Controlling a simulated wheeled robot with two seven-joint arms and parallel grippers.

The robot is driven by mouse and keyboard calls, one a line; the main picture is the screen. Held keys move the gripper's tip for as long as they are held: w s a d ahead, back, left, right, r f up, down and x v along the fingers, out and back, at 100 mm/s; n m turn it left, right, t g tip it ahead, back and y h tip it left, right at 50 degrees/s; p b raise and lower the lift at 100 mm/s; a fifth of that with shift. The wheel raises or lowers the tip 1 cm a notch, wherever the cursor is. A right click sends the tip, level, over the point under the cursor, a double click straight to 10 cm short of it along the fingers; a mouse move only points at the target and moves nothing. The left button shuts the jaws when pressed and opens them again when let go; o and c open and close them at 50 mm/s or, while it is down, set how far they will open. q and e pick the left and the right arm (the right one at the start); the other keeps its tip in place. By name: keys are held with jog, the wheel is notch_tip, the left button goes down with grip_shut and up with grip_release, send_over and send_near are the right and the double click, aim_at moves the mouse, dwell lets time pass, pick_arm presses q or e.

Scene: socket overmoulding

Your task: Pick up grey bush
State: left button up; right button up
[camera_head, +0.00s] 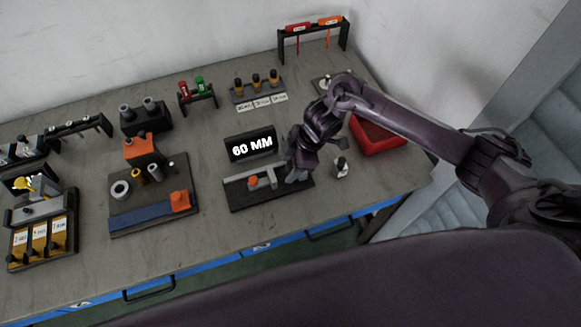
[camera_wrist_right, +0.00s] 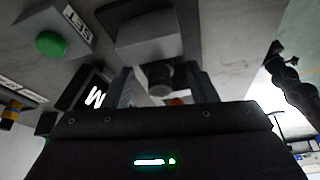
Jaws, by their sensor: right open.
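My right gripper (camera_head: 298,172) is low over the right part of a dark fixture plate (camera_head: 240,202), in front of the 60 MM display. In the right wrist view its two fingers (camera_wrist_right: 164,92) are apart. A short dark grey cylinder (camera_wrist_right: 160,78), perhaps a grey bush, shows between them against a grey block (camera_wrist_right: 150,38). I cannot tell whether the fingers touch it. A light grey ring (camera_head: 120,188) and a small grey cylinder (camera_head: 155,172) stand on the board at the left. Grey cylinders (camera_head: 127,113) also stand on a black block at the back. My left gripper is out of view.
The display (camera_head: 252,145) stands close behind the fixture. An orange block (camera_head: 180,201) sits on the left board. Bare table lies between that board and the fixture.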

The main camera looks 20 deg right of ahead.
jog(key=c, duration=0.7)
grip_shut()
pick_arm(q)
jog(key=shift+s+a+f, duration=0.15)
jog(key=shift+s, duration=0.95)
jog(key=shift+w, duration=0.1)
pick_arm(e)
jog(key=shift+w+r, duration=0.1)
